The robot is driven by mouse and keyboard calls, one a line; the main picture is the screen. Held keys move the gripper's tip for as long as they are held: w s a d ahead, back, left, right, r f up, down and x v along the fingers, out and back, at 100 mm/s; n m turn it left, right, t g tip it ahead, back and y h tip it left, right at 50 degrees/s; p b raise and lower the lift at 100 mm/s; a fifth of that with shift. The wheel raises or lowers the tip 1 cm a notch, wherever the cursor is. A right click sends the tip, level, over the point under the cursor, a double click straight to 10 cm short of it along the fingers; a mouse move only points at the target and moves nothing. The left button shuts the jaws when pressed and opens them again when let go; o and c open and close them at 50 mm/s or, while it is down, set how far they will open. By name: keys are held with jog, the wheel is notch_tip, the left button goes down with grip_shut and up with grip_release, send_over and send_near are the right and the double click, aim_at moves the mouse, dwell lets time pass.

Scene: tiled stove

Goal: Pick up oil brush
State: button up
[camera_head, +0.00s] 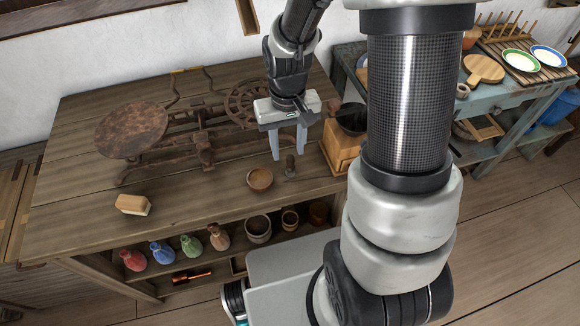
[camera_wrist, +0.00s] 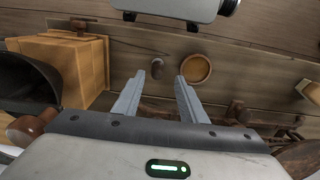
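My gripper (camera_head: 287,150) points down above the table close to this thing. In the wrist view my gripper (camera_wrist: 160,79) is open, with nothing between its fingers. I cannot tell the exact height gap.
A wooden grinder box (camera_head: 342,148) stands close on the right. A rusty scale (camera_head: 205,150) stands on the left. A block-like brush (camera_head: 133,204) lies at the front left. Several coloured bottles (camera_head: 162,252) stand on the lower shelf. The front middle of the tabletop is clear.

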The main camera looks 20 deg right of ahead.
aim_at(290, 156)
jog(key=f, duration=0.4)
jog(key=shift+d+f+b, duration=0.3)
jog(key=shift+f, duration=0.1)
grip_shut()
jog(key=shift+r, duration=0.1)
notch_tip(290, 156, up, 10)
jog(key=shift+f+p, duration=0.1)
jog(key=shift+p, duration=0.75)
